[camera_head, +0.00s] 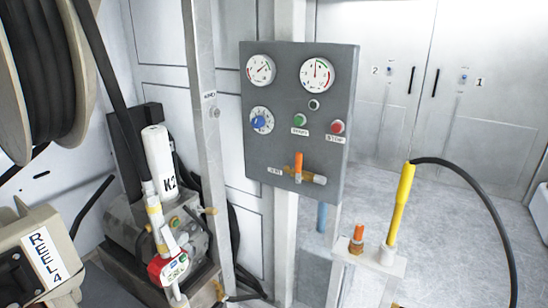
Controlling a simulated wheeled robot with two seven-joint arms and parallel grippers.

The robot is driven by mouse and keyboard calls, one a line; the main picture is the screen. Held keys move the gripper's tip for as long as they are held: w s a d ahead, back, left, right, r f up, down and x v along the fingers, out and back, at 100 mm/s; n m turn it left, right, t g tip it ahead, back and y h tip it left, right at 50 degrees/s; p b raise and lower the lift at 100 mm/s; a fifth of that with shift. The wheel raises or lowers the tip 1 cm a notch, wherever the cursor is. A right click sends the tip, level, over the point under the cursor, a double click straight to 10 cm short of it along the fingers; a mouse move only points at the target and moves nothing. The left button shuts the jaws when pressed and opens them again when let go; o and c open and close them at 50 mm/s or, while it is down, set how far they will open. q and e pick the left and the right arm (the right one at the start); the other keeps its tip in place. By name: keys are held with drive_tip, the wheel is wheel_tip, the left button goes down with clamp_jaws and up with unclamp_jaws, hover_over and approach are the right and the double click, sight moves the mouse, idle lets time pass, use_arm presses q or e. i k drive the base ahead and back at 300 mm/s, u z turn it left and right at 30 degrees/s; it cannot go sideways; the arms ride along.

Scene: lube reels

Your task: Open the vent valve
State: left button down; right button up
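The vent valve (298,170) is at the lower middle of the grey control panel (255,110). It has a brass body lying roughly level and an orange handle (298,162). The handle stands upright, across the line of the body. A small label is just left of the valve; its print is too small to read surely. Neither of my grippers is in view, and nothing touches the valve.
The panel also bears two gauges (317,75), a blue knob (259,121), a green button (300,120) and a red button (337,127). A yellow hose wand (400,203) stands right. A white K2 cylinder (158,165) stands left. Floor behind is clear.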

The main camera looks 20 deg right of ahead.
sight(299, 156)
drive_tip(key=z, duration=0.45)
drive_tip(key=i, duration=0.8)
drive_tip(key=z, duration=0.5)
